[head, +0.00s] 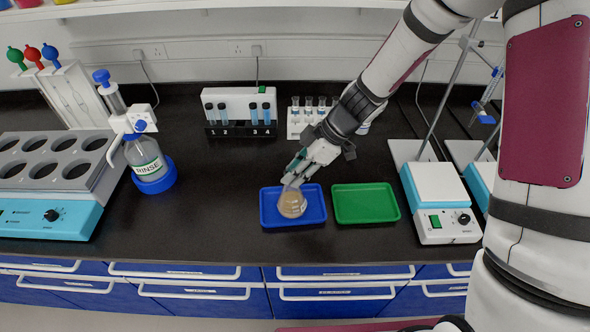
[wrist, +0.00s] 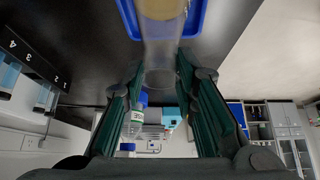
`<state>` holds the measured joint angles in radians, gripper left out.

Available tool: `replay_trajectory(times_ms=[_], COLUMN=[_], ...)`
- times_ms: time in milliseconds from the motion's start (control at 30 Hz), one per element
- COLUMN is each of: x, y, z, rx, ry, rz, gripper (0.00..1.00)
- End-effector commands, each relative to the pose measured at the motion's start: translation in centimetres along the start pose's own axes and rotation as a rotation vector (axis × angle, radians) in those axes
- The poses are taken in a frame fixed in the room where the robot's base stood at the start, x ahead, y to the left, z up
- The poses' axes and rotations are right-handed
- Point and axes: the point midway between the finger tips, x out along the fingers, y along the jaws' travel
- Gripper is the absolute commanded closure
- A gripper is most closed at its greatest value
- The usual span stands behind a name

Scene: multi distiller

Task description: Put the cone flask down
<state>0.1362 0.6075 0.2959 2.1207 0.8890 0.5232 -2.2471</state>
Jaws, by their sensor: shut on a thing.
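A clear cone flask (head: 292,203) with tan liquid is at the blue tray (head: 267,213) in the head view. My gripper (head: 291,183) is above the tray, shut on the flask's neck. In the wrist view the flask neck (wrist: 160,60) runs between my two fingers (wrist: 160,85), and the tan liquid shows at the top, over the blue tray (wrist: 127,18). The flask looks about upright. I cannot tell whether its base touches the tray.
A green tray (head: 365,217) lies just right of the blue tray, empty. A white hotplate (head: 437,190) stands further right. Small tube racks (head: 240,112) stand behind. Bare black bench (head: 215,200) lies left of the blue tray.

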Motion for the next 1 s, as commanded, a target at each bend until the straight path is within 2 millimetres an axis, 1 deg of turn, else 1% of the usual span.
replay_trajectory(times_ms=[367,400,467,800,933,1000], x=[0.3,0.3,0.3,0.1,-0.9,-1.9], y=[0.0,0.0,0.0,0.0,0.1,0.2], z=[0.1,0.1,0.1,0.1,0.1,0.1], rx=[0.0,-0.001,-0.001,-0.001,-0.002,-0.001], ry=[0.001,0.001,0.001,0.0,0.0,0.0], rz=[0.0,0.0,0.0,0.001,0.004,0.005], gripper=[1.0,0.67,0.53,0.53,0.53,0.53])
